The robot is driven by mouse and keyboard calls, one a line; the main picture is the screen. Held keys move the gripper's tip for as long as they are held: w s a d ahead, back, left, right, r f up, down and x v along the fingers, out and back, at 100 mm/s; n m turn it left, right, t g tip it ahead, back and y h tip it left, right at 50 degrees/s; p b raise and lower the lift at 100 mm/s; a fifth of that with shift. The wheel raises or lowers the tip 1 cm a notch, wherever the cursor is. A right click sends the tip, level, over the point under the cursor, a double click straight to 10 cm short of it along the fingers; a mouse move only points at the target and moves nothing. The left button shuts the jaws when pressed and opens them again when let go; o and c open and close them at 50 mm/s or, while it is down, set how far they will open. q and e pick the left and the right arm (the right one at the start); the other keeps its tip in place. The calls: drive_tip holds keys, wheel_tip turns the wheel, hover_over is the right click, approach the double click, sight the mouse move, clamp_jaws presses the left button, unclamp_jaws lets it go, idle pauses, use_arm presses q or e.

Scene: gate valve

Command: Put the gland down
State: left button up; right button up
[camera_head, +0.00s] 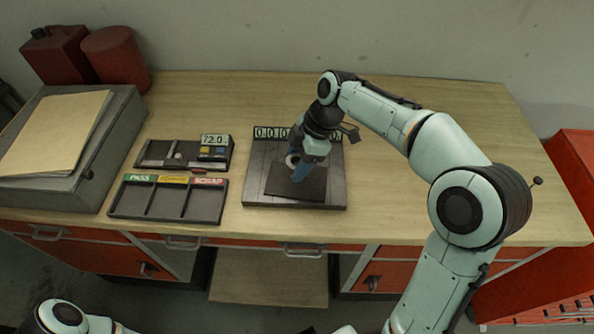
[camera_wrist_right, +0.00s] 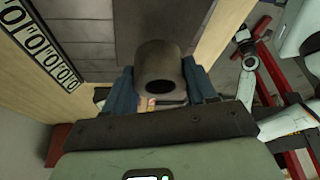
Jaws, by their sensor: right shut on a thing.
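The gland is a grey hollow cylinder (camera_wrist_right: 158,66) between the two blue fingers of my right gripper (camera_wrist_right: 160,84) in the right wrist view. Its open bore faces the camera. I cannot tell whether the gland touches the pad. My left gripper is out of view.
A sorting tray (camera_head: 165,215) with PASS and SCRAP labels lies left of the grey plate (camera_head: 260,195). Behind it is a dark tray (camera_head: 160,153) with small parts and a display reading 72.0. A grey case (camera_head: 122,140) with a folder stands far left. The right side of the bench is clear.

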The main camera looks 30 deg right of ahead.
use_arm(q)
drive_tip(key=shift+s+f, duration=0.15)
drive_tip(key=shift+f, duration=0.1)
use_arm(e)
drive_tip(key=shift+f, duration=1.75)
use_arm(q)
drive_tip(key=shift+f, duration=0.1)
use_arm(e)
drive_tip(key=shift+f, duration=0.1)
drive_tip(key=shift+f+b, duration=0.15)
drive_tip(key=shift+b, duration=0.15)
drive_tip(key=o, duration=1.5)
drive_tip(key=shift+c, duration=0.2)
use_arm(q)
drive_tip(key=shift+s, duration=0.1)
use_arm(e)
drive_tip(key=shift+d+r, duration=0.1)
drive_tip(key=shift+r, duration=0.45)
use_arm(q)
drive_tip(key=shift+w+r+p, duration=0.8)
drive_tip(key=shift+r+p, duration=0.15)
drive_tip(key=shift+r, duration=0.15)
use_arm(e)
drive_tip(key=v, duration=1.1)
